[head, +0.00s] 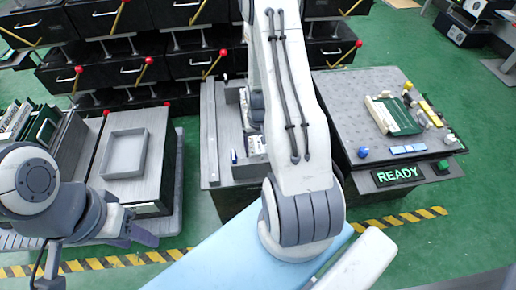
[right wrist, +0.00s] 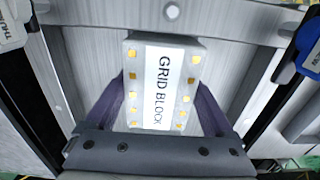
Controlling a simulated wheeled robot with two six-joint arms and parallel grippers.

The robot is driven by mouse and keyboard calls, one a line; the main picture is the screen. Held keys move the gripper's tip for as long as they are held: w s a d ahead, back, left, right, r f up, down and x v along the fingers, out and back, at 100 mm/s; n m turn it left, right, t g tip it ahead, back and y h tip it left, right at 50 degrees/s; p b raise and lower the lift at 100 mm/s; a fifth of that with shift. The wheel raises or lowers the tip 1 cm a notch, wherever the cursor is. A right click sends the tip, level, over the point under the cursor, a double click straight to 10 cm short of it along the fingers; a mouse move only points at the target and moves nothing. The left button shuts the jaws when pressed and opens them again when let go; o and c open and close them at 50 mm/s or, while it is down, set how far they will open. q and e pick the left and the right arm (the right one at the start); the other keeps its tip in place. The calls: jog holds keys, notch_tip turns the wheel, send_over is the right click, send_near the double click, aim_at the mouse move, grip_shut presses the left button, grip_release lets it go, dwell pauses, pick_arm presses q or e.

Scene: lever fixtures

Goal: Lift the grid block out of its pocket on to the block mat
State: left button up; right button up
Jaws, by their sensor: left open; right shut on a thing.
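In the right wrist view the grid block (right wrist: 163,85) is a pale block with a white "GRID BLOCK" label and gold squares along both sides. My right gripper (right wrist: 162,88) is shut on it, with a dark purple finger against each side. Grey panelling with bolts lies behind the block; I cannot tell whether the block is in or above its pocket. In the head view my right arm hides the block and most of this gripper. My left gripper (head: 140,235) is open and empty at the lower left. I cannot make out the block mat for certain.
A grey fixture (head: 210,130) stands at centre, partly behind my right arm. A shallow grey tray (head: 107,172) lies on the left bench. The right table (head: 350,100) carries a green-and-white board (head: 393,115) and a lit READY sign (head: 397,174). Lever drawers fill the back.

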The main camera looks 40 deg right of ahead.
jog(key=shift+r+p, duration=0.7)
jog(key=shift+p, duration=0.05)
jog(key=shift+c, duration=0.2)
dwell(0.7)
jog(key=shift+r+p, duration=1.45)
